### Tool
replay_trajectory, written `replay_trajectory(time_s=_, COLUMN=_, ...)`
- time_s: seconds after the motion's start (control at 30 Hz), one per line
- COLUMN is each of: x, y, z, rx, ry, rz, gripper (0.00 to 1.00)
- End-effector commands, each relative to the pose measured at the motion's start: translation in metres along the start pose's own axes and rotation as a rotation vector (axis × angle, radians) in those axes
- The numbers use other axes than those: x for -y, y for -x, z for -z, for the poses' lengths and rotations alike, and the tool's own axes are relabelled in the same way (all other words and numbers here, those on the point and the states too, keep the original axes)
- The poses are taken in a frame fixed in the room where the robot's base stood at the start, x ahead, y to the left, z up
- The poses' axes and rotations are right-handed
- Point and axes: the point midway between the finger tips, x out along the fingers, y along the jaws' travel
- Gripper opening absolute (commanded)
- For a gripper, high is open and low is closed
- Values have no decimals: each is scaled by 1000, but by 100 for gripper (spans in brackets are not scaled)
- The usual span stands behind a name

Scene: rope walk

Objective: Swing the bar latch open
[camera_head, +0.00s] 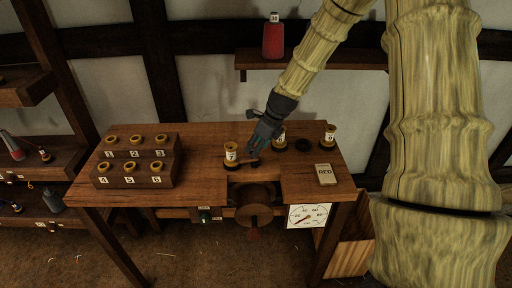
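My gripper (253,153) is over the middle of the wooden table (205,138), pointing down beside a labelled spool (231,152). A small dark bar-like piece (240,165) lies at the foot of that spool and runs right, under the fingertips. It may be the bar latch, but it is too small to be sure. I cannot tell whether the fingers touch it, or whether they are open or shut.
Another spool (329,134), a dark ring (303,145) and a "RED" card (326,174) are at right.

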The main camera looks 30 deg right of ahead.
Motion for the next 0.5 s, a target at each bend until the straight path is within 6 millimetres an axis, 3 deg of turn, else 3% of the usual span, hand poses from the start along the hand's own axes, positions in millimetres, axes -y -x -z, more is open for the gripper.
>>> replay_trajectory(time_s=0.2, x=0, y=-15, z=-1, rx=1, ry=1, rz=1, gripper=53)
replay_trajectory(time_s=0.5, x=0, y=-19, z=0, rx=1, ry=1, rz=1, gripper=53)
